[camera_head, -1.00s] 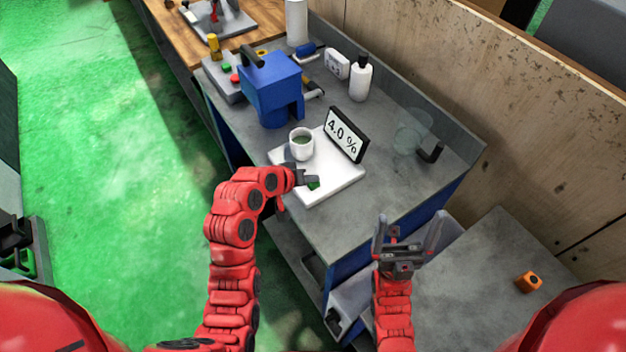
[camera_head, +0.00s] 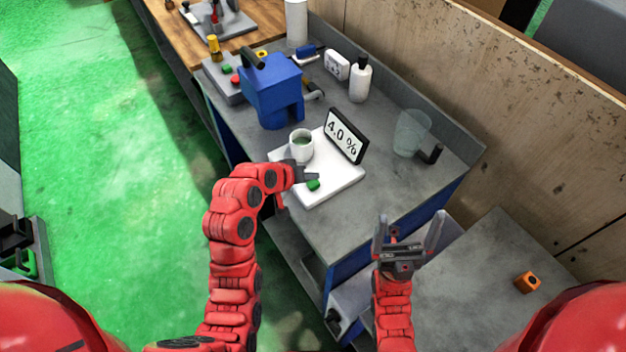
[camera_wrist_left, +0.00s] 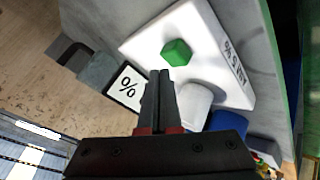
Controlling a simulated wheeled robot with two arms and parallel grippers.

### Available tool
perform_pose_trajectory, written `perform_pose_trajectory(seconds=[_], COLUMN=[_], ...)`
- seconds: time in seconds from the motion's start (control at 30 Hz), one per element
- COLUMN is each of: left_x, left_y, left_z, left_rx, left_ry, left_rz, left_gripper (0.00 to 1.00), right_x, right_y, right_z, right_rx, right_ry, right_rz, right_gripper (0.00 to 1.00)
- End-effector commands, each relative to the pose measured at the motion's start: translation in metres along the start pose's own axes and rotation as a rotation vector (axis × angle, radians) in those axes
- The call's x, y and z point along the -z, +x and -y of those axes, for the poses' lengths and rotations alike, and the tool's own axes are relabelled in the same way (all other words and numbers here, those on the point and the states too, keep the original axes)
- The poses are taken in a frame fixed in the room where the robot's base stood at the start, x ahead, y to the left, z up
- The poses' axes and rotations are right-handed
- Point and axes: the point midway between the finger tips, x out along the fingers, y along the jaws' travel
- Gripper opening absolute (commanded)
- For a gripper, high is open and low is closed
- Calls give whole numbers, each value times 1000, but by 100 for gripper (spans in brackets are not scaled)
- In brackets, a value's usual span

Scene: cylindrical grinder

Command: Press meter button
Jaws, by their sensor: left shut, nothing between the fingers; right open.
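The meter is a white plate (camera_head: 340,182) with an upright black-framed display (camera_head: 345,136) reading 4.0 %. Its green button (camera_head: 313,184) sits on the plate's near part and also shows in the left wrist view (camera_wrist_left: 176,52). A white cup (camera_head: 301,145) with greenish liquid stands on the plate. My left gripper (camera_head: 314,177) is shut and empty, close to the button in the head view. In the left wrist view its fingertips (camera_wrist_left: 160,74) appear just short of the button, with a gap between them in the picture. My right gripper (camera_head: 410,222) is open and empty, right of the bench's near end.
A blue machine (camera_head: 272,90) stands behind the plate. A white bottle (camera_head: 360,80) and a clear beaker (camera_head: 411,132) stand towards the wall. An orange block (camera_head: 527,281) lies on the grey surface at right. The bench front is clear.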

Motion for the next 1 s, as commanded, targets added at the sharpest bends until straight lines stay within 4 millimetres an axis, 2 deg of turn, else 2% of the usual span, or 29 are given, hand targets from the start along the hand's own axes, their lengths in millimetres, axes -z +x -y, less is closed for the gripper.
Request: perform_pose_trajectory(seconds=[0.27,0.77,1.0], left_x=[2,26,26], left_y=[-2,-34,-35], left_z=[-2,-25,-25], left_rx=[-1,-1,0], left_ry=[0,1,0], left_rz=[-1,-2,-1], left_gripper=[0,0,0], right_x=[0,3,3], right_y=[2,19,18], right_z=[0,-1,-1], right_rx=[0,0,0], right_ry=[0,0,0], right_rz=[0,0,0], right_gripper=[100,100,100])
